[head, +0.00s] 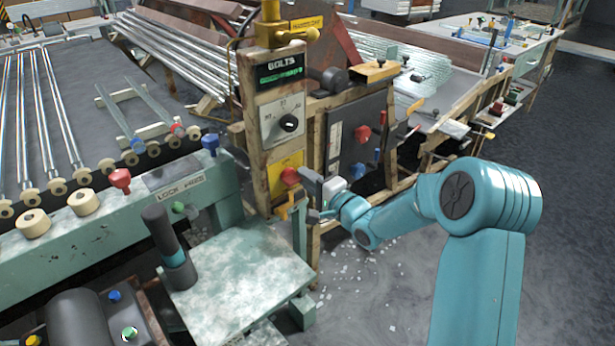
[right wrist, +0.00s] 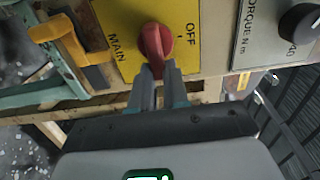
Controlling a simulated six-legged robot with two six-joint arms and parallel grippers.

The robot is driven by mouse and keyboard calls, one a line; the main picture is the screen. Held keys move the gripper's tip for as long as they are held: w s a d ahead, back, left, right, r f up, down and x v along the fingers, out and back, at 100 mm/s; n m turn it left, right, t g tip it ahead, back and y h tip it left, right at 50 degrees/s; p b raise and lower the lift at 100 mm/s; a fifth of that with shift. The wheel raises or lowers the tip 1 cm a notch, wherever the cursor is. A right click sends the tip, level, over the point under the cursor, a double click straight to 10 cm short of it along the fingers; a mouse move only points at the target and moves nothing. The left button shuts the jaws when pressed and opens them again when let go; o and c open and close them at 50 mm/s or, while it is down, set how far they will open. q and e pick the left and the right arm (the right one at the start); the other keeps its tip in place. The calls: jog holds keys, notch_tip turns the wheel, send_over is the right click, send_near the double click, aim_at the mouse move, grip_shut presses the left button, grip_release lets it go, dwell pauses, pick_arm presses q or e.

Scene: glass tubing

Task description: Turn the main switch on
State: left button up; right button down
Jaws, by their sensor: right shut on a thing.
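The main switch is a red rotary knob (right wrist: 153,42) on a yellow plate (right wrist: 108,22) in the right wrist view. The plate reads MAIN and OFF. In the head view the red knob (head: 290,175) sits low on the wooden post, on its yellow plate (head: 288,158). My right gripper (right wrist: 158,78) is shut on the lower part of the knob, a fingertip on each side. In the head view this gripper (head: 302,192) reaches the post from the right; its fingertips are partly hard to make out. My left gripper is not in view.
Above the switch are a dial (head: 288,123) and a BOLTS display (head: 279,74). A grey panel (head: 345,135) with red and blue knobs stands to the right. A green table (head: 240,275) with a dark upright cylinder (head: 162,235) lies at front left. Floor (head: 575,200) is open at right.

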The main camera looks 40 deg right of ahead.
dwell(0.4)
jog(key=c, duration=1.1)
grip_release()
jog(key=s, duration=1.1)
jog(key=s+d, duration=0.1)
jog(key=s, duration=0.4)
jog(key=shift+s+d+p, duration=0.1)
jog(key=shift+s+p, duration=0.05)
jog(key=shift+p, duration=0.15)
jog(key=shift+s, duration=0.1)
